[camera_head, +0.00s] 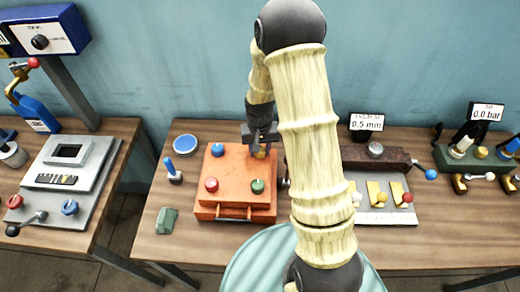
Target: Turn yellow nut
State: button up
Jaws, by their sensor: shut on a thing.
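The yellow nut (261,154) is at the far right corner of the top of an orange box (237,172) on the wooden table, and only a small part of it shows. My gripper (263,147) points down over that corner and is shut on the yellow nut. Its fingers hide most of the nut, so its turn angle cannot be seen. On the same box top are a blue knob (217,149), a red knob (211,184) and a green knob (257,186).
A blue-topped dish (185,144), a blue-handled tool (172,170) and a green block (167,221) lie left of the box.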

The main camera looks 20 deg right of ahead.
jog(key=m, duration=0.4)
jog(key=shift+m, duration=0.3)
jog(key=m, duration=0.4)
jog(key=shift+w+r+m+p, duration=0.1)
jog(key=shift+m+p, duration=0.2)
jog(key=m+p, duration=0.2)
jog(key=m, duration=0.3)
jog(key=m+p, duration=0.2)
jog(key=m, duration=0.2)
jog(key=shift+w+m, duration=0.1)
jog(key=shift+m, duration=0.2)
jog(key=o, duration=1)
notch_tip(320, 180, up, 17)
jog(key=shift+r+b, duration=0.15)
jog(key=shift+b, duration=0.45)
